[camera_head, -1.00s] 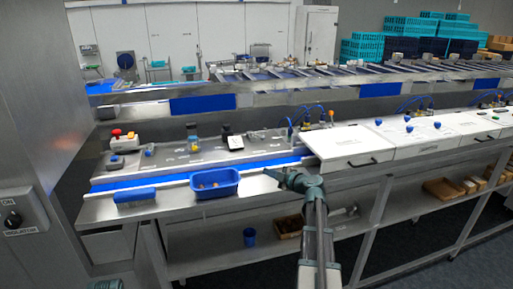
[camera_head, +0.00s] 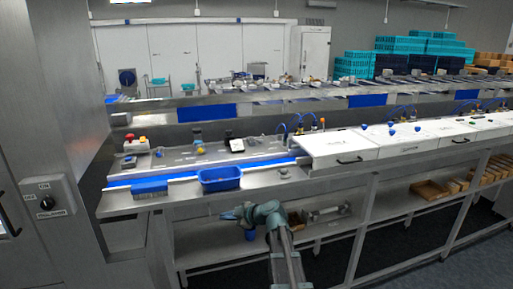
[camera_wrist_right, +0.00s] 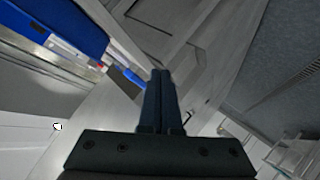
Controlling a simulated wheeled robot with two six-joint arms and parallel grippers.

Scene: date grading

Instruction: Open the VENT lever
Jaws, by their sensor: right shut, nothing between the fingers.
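I cannot make out a lever marked VENT in any view. The bench's control panel (camera_head: 180,157) carries several small controls, among them a yellow one (camera_head: 200,150) and a red button (camera_head: 129,137), with lettering too small to read. My right gripper (camera_head: 230,214) is shut and empty, in front of the bench's front edge and below the blue tray in the head view. Its closed fingers (camera_wrist_right: 159,80) also show in the right wrist view, with nothing between them. My left gripper is not in view.
A blue tray (camera_head: 221,186) sits at the bench front beside a blue brush-like block (camera_head: 150,193). White lidded boxes (camera_head: 338,157) stand to the right. A lower shelf (camera_head: 200,247) runs under the bench. An isolator switch box (camera_head: 48,204) is on the left cabinet.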

